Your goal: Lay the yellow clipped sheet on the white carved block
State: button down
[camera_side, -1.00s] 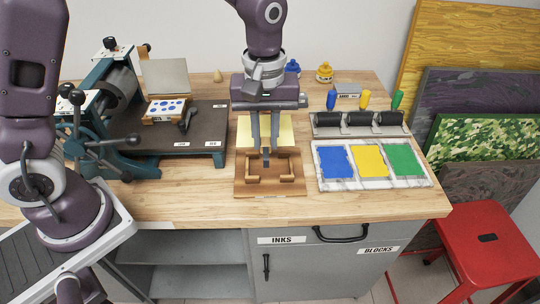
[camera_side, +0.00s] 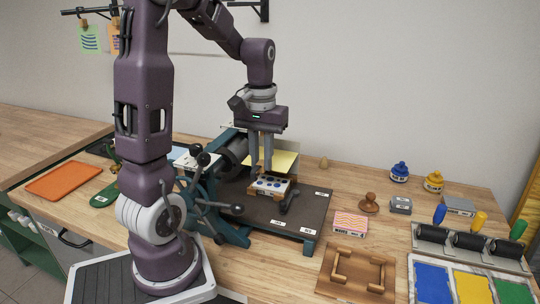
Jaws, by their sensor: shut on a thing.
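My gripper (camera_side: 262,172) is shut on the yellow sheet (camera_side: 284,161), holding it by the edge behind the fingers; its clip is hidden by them. The white carved block (camera_side: 270,185), with dark blue oval marks on top, sits in a wooden holder on the dark bed of the press. The fingertips hang just above and behind the block. The sheet shows on both sides of the fingers, above and beyond the block. I cannot tell whether it touches the block.
The teal press (camera_side: 200,205) with spoked handles stands left of the block. The empty wooden frame (camera_side: 330,284), a pink and yellow block (camera_side: 350,223) and a wooden knob (camera_side: 369,203) lie to the right. Ink rollers (camera_side: 470,242) stand farther right. An orange tray (camera_side: 64,180) lies at left.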

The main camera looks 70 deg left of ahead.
jog(key=shift+f, duration=3.85)
jog(key=shift+f, duration=0.15)
jog(key=c, duration=1.2)
grip_release()
jog(key=shift+c, duration=0.2)
jog(key=shift+r, duration=4.05)
jog(key=shift+d, duration=0.1)
